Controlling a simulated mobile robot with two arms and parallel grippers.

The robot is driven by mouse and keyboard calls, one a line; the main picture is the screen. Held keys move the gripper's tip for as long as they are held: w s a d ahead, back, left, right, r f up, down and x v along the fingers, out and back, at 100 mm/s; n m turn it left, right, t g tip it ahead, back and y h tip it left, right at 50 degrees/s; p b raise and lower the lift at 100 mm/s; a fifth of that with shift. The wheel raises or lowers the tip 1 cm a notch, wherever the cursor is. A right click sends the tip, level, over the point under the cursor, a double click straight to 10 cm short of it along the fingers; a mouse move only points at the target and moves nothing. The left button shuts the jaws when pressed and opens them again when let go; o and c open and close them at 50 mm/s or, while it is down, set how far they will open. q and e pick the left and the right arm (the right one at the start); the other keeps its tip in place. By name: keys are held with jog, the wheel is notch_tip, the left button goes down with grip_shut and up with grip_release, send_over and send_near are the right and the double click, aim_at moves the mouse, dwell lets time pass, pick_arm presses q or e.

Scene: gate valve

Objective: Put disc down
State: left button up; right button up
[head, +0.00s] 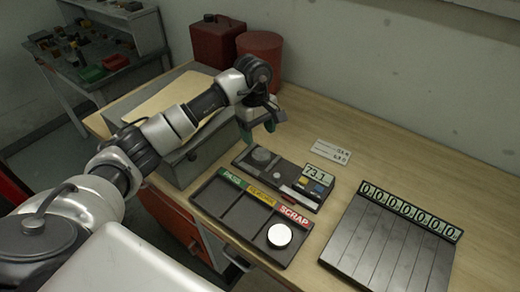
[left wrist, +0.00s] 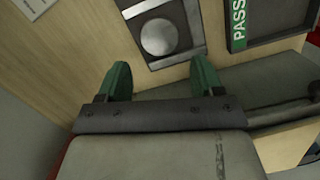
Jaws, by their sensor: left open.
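A white disc (head: 279,235) lies flat in the SCRAP compartment of a dark tray (head: 210,208), at its right end. My left gripper (head: 258,130) is open and empty above the bench, just behind a dark gauge (head: 290,178) with a lit display. A round grey piece (head: 262,155) sits at the gauge's left end; I cannot tell whether it is a fixed pad or a disc. In the left wrist view this round piece (left wrist: 159,37) shows beyond my two green fingertips (left wrist: 160,78), apart from them. My right gripper is not in view.
The tray's PASS and yellow-labelled compartments look empty. A grooved dark board with a row of number displays (head: 395,240) lies at the right. A grey box (head: 175,160), a red can (head: 262,55) and a red canister (head: 215,42) stand behind. Bench at back right is mostly clear.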

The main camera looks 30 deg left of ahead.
pick_arm(q)
jog(key=shift+w+a+r+b, duration=0.15)
jog(key=shift+r+b, duration=0.1)
jog(key=shift+r, duration=0.95)
jog(key=shift+s+a+r+b, duration=0.1)
jog(key=shift+r+b, duration=0.15)
jog(key=shift+r, duration=0.95)
